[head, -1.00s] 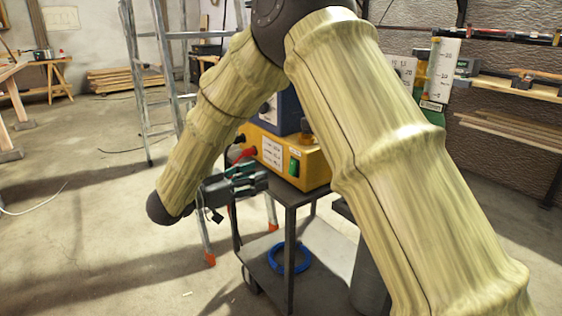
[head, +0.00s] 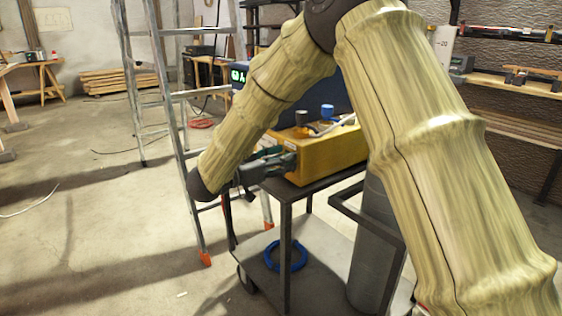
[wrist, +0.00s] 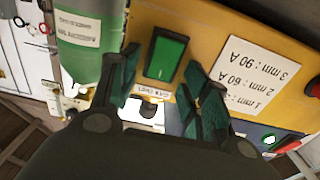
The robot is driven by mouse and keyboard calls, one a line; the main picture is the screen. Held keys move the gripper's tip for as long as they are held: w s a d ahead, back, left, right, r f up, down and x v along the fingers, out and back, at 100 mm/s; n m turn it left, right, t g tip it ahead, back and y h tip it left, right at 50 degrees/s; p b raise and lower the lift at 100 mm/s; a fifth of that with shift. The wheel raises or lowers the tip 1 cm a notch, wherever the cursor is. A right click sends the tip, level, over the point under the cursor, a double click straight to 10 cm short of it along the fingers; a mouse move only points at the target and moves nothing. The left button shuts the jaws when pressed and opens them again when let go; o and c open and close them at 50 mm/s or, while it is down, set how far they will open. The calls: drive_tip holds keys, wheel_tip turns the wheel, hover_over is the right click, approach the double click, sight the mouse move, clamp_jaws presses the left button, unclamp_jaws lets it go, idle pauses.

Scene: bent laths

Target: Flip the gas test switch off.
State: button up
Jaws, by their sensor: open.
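In the wrist view, which shows the panel upside down, a small black switch (wrist: 148,108) sits on a white plate beside a label that seems to read GAS TEST (wrist: 150,90). It is partly hidden by my gripper, and I cannot tell which way it is set. My gripper (wrist: 158,82) is open, its fingers on either side of the switch and of a green rocker (wrist: 166,57). In the head view, my gripper (head: 285,163) is at the left end of the yellow welder (head: 330,152); its front panel is hidden there. Contact is unclear.
The welder stands on a dark cart (head: 312,187) with a blue hose coil (head: 287,256) on its lower shelf. A grey cylinder (head: 372,250) stands beside the cart. A ladder (head: 185,150) rises behind my forearm. In the wrist view, a green bottle (wrist: 88,50) is close to the left finger.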

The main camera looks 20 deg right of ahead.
drive_tip(key=c, duration=1)
drive_tip(key=shift+p, duration=0.3)
drive_tip(key=shift+a+h+p, duration=0.1)
drive_tip(key=shift+h+p, duration=0.4)
drive_tip(key=shift+p, duration=0.15)
drive_tip(key=shift+f+t+h+p, duration=0.4)
drive_tip(key=shift+t+h+p, duration=0.2)
drive_tip(key=shift+h, duration=0.5)
drive_tip(key=o, duration=1)
